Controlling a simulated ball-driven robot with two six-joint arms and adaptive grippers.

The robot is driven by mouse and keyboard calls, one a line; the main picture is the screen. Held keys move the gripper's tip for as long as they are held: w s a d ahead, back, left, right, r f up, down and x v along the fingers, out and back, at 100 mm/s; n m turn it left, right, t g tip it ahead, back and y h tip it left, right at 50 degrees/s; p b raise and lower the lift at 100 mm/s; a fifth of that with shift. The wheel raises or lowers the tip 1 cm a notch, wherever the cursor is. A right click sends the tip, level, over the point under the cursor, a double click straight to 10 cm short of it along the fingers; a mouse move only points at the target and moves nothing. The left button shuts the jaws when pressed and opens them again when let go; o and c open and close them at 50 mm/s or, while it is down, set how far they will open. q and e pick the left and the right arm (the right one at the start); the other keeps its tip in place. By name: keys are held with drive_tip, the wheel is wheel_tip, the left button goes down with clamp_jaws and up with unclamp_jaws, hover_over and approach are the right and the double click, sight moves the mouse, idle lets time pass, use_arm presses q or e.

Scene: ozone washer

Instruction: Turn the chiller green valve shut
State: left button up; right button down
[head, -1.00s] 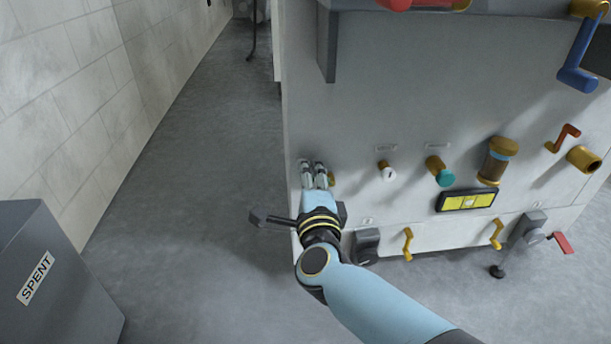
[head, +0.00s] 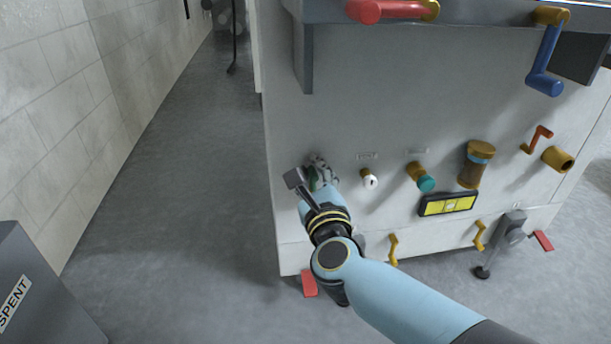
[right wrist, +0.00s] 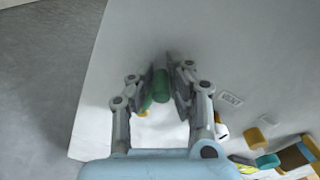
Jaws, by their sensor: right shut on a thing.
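The green valve (right wrist: 161,86) is on the pale front panel of the machine, near its left edge. In the right wrist view its green handle stands between the two fingers of my right gripper (right wrist: 163,84), which is shut on it. In the head view my right gripper (head: 320,170) is against the panel's left side, and the fingers hide most of the valve. My left gripper is not in view.
To the right on the panel are a white knob (head: 370,182), a teal knob (head: 426,184) and a yellow display (head: 448,204). Red (head: 390,11) and blue (head: 546,65) handles project above. A grey SPENT bin (head: 40,300) stands lower left. The left floor is clear.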

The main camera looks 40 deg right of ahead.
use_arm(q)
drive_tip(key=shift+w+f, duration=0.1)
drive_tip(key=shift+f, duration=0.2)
use_arm(e)
drive_tip(key=shift+s+d+f+m, duration=0.1)
drive_tip(key=shift+s+d+m, duration=0.15)
drive_tip(key=shift+m, duration=0.35)
drive_tip(key=c, duration=1.3)
unclamp_jaws()
drive_tip(key=shift+s+d, duration=0.1)
drive_tip(key=shift+d, duration=0.05)
drive_tip(key=shift+o, duration=0.2)
drive_tip(key=shift+s+a, duration=0.15)
drive_tip(key=shift+a, duration=0.05)
drive_tip(key=v, duration=0.7)
